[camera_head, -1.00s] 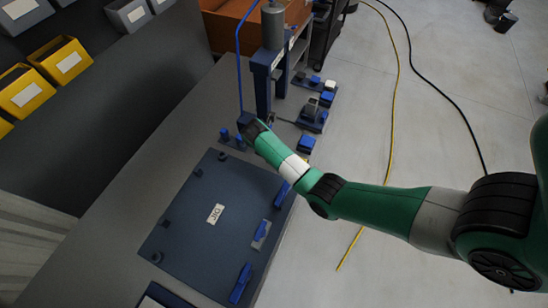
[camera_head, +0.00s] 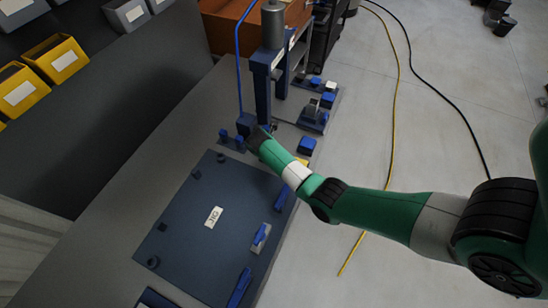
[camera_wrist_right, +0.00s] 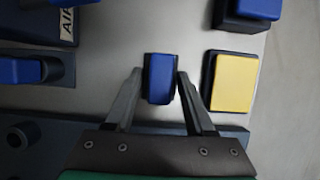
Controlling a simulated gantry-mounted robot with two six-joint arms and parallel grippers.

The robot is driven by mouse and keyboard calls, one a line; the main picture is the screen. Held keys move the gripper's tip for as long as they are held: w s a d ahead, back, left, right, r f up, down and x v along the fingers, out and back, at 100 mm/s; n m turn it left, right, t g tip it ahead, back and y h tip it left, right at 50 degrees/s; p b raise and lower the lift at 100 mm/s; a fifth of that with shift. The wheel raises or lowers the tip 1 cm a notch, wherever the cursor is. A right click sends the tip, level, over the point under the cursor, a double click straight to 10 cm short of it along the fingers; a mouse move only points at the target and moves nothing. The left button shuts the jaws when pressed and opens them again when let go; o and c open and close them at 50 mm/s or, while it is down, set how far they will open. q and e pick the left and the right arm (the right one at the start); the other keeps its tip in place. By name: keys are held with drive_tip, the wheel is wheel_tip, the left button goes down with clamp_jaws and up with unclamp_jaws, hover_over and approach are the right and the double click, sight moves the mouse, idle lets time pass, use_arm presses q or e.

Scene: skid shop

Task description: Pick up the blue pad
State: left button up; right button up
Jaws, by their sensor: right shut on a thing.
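The blue pad (camera_wrist_right: 160,78) is a small blue block with a dark lower edge. In the right wrist view it sits between the two fingers of my right gripper (camera_wrist_right: 159,74), which is shut on it. I cannot tell whether the pad is clear of the grey bench. In the head view my right wrist hides the pad and the fingertips, beside the press column. My left gripper is in neither current view.
A yellow pad (camera_wrist_right: 235,82) lies just right of my fingers, with another blue block (camera_wrist_right: 260,8) beyond it. A blue-handled part (camera_wrist_right: 30,70) is on the left. A dark fixture plate (camera_head: 180,240) and a press column (camera_head: 262,85) stand close by.

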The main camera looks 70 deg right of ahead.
clamp_jaws()
drive_tip(key=shift+r, duration=0.1)
drive_tip(key=shift+r+p, duration=0.3)
drive_tip(key=shift+r, duration=0.05)
drive_tip(key=r+p, duration=0.2)
drive_tip(key=r, duration=0.1)
drive_tip(key=r+p, duration=0.1)
drive_tip(key=shift+s+a+r, duration=0.15)
drive_tip(key=shift+s+a, duration=0.15)
drive_tip(key=shift+s, duration=0.1)
drive_tip(key=s+a+r+p, duration=0.5)
drive_tip(key=s+a+r, duration=0.2)
drive_tip(key=s, duration=0.4)
drive_tip(key=shift+a+r, duration=0.15)
drive_tip(key=shift+r, duration=0.25)
drive_tip(key=shift+w, duration=0.1)
